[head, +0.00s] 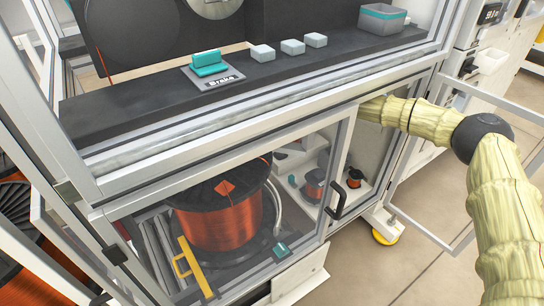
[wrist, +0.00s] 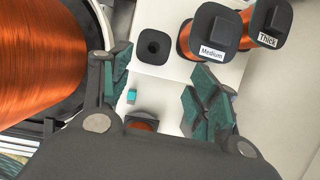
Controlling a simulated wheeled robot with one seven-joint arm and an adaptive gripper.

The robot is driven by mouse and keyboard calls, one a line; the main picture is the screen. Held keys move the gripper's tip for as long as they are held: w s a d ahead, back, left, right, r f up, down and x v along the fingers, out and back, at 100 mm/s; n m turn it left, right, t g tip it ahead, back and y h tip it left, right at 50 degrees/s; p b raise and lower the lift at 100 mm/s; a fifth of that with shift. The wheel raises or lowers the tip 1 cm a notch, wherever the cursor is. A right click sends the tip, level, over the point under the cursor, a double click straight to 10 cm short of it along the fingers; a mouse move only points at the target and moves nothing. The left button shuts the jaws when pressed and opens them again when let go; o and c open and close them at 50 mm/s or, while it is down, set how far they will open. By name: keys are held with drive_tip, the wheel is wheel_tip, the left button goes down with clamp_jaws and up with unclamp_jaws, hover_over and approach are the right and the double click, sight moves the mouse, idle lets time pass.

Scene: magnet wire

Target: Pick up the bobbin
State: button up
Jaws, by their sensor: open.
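In the wrist view, several small bobbins are in sight. One labelled "Medium" (wrist: 193,38) has copper wire and a dark flange. One labelled "Thick" (wrist: 259,25) stands behind it to the right. A small copper-wound bobbin (wrist: 142,125) shows low between my fingers, partly hidden by my gripper body. A dark square piece with a round hole (wrist: 153,47) sits on the white surface ahead. My gripper (wrist: 160,95) is open, its green-padded fingers apart with nothing clasped. In the head view, my gripper is hidden inside the cabinet; small bobbins (head: 355,178) show there.
A large copper spool (wrist: 40,55) stands close to my left finger; it also shows in the head view (head: 218,215). The glass door with a black handle (head: 340,193) is left of my arm; an open door panel (head: 440,200) is right.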

drive_tip(key=b+x, duration=0.1)
drive_tip(key=x, duration=0.1)
drive_tip(key=a+x, duration=0.1)
drive_tip(key=x, duration=0.2)
drive_tip(key=shift+w+a+f+b, duration=0.1)
drive_tip(key=shift+f+b, duration=0.05)
drive_tip(key=shift+b, duration=0.25)
drive_tip(key=b+x, duration=0.2)
drive_tip(key=x, duration=0.2)
drive_tip(key=shift+f, duration=0.3)
drive_tip(key=shift+a+f, duration=0.15)
drive_tip(key=shift+f, duration=0.1)
drive_tip(key=shift+c, duration=0.2)
drive_tip(key=c, duration=0.7)
